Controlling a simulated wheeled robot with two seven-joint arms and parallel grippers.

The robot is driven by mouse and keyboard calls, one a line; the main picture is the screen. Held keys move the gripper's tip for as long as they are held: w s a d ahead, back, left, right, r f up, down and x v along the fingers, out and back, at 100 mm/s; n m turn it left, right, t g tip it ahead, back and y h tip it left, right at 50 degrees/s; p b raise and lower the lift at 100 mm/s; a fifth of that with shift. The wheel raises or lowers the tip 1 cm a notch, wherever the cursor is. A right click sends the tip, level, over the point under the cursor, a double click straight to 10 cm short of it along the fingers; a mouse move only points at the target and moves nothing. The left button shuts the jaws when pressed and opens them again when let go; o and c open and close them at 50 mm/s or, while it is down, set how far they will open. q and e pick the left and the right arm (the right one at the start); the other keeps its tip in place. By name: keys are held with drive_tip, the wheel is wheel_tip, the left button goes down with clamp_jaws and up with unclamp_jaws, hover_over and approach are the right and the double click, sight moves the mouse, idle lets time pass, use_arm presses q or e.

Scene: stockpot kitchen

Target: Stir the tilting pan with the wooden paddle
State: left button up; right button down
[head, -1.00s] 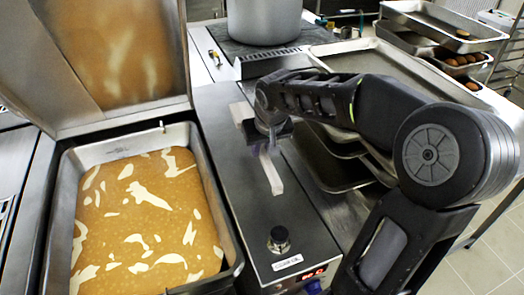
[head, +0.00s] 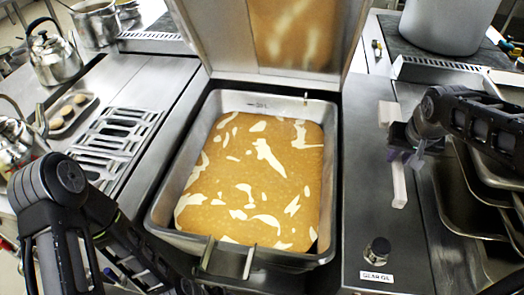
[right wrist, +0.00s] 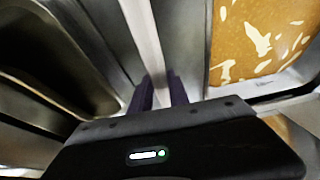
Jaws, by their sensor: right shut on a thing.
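The tilting pan (head: 160,222) stands open in the middle of the head view, full of an orange-brown liquid (head: 240,180) with pale streaks. Its lid (head: 285,85) is raised behind it. My right gripper (head: 400,158) is to the right of the pan, above the steel top, shut on the pale wooden paddle (head: 399,185). In the right wrist view, the paddle (right wrist: 143,35) runs up from between the dark fingers (right wrist: 162,92), with the pan's liquid (right wrist: 255,40) at the right. The paddle is outside the pan. My left arm enters at the lower left, but its gripper does not show.
A black knob (head: 377,250) stands on the steel top right of the pan. A large pot (head: 445,25) is at the back right, and stacked trays (head: 470,205) are at the right. Kettles (head: 55,55) and a small tray of round items (head: 72,112) are at the left.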

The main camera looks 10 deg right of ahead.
drive_tip(key=w+a+f+n, duration=0.2)
drive_tip(key=w+a+f, duration=0.1)
drive_tip(key=a, duration=0.7)
drive_tip(key=w+a+f+n+y, duration=0.1)
drive_tip(key=a+f, duration=0.4)
drive_tip(key=a, duration=0.5)
drive_tip(key=shift+w+n+y, duration=0.3)
drive_tip(key=shift+w+n, duration=0.3)
drive_tip(key=shift+w, duration=0.3)
drive_tip(key=shift+f, duration=0.1)
